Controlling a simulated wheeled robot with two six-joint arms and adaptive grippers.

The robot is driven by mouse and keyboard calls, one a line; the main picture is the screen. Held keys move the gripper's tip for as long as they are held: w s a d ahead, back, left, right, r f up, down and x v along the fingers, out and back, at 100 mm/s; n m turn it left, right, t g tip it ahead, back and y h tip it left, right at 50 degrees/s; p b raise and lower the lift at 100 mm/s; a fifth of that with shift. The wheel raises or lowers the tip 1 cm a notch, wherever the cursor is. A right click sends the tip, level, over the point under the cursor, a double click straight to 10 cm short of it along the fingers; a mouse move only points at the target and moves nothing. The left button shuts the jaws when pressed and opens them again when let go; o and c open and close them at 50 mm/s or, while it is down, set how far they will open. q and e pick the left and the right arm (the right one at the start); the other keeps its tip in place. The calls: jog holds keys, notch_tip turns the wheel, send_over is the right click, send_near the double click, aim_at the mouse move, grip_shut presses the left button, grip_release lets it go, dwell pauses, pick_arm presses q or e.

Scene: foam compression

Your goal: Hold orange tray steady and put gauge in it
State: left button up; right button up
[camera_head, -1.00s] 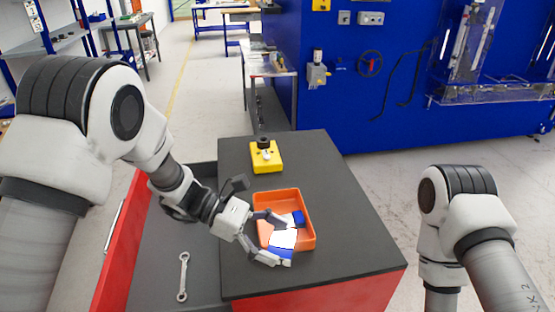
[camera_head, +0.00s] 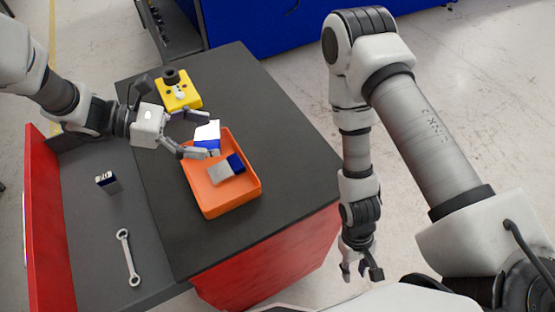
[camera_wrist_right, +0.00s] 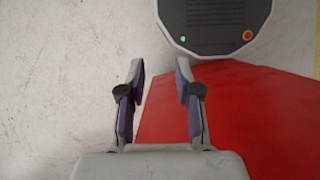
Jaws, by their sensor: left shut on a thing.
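The orange tray (camera_head: 235,207) stands on the dark grey worktop, with a grey-and-blue block (camera_head: 225,169) lying inside. My left gripper (camera_head: 200,136) is at the tray's far left end, shut on a white-and-blue block (camera_head: 207,131). This block is by the far rim; whether it touches the tray is unclear. I cannot tell which thing is the gauge. My right gripper (camera_head: 357,272) hangs low, right of the cabinet and away from the tray. In the right wrist view its fingers (camera_wrist_right: 158,90) are apart with nothing between them.
A yellow box with a black knob (camera_head: 178,90) stands beyond the tray, near my left gripper. A small dark block (camera_head: 105,182) and a wrench (camera_head: 128,257) lie on the lower surface at left. The worktop right of the tray is clear. The cabinet's red side (camera_wrist_right: 230,120) is near my right gripper.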

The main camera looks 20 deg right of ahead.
jog(key=w+a+r+m+g+y, duration=0.3)
jog(key=a+r+m+g+y, duration=0.25)
jog(key=r, duration=0.55)
jog(key=w+a+r+m+t+y, duration=0.1)
jog(key=w+m, duration=0.1)
jog(key=w, duration=0.1)
jog(key=w+a+r+m+t+y, duration=0.1)
jog(key=w+a+r+y, duration=0.1)
jog(key=w+a+r+m+t+y, duration=0.1)
jog(key=w+a+r+m+y, duration=0.1)
jog(key=w, duration=0.1)
jog(key=shift+w+m, duration=0.35)
jog(key=m+t+y, duration=0.3)
jog(key=m+t, duration=0.1)
jog(key=t, duration=0.1)
send_near(244, 194)
jog(key=shift+w+a+g, duration=0.15)
jog(key=shift+w+g, duration=0.1)
jog(key=x, duration=1.2)
grip_shut()
